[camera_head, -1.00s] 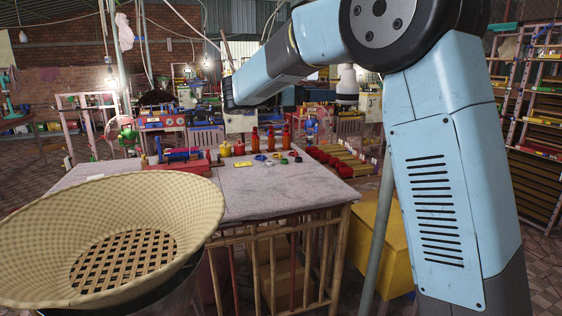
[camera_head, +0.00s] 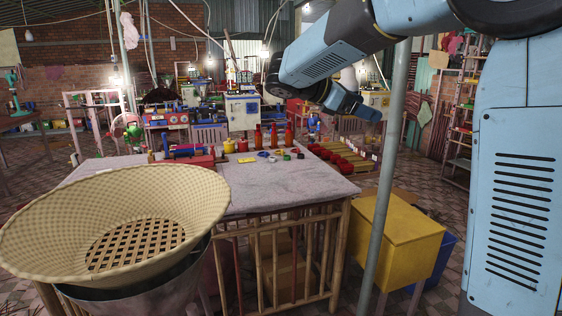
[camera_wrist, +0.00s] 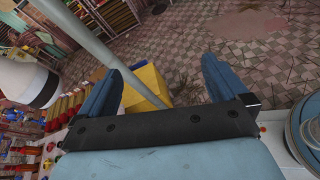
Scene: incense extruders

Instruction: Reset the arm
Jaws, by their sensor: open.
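My arm reaches across the upper right of the head view. My gripper (camera_head: 362,106) hangs over the back right side of the table, in front of the machines. In the wrist view, the two blue fingers of my gripper (camera_wrist: 162,67) stand wide apart with nothing held between them. Beyond them lie the tiled floor and part of a yellow box (camera_wrist: 146,84). The fingertips point away from the tabletop.
A grey pole (camera_head: 384,185) stands close by the arm, before the yellow box (camera_head: 398,228). A woven basket (camera_head: 50,218) fills the front left. The cloth-covered table (camera_head: 270,192) holds red bottles (camera_head: 274,137) and small coloured rings. Machines stand behind.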

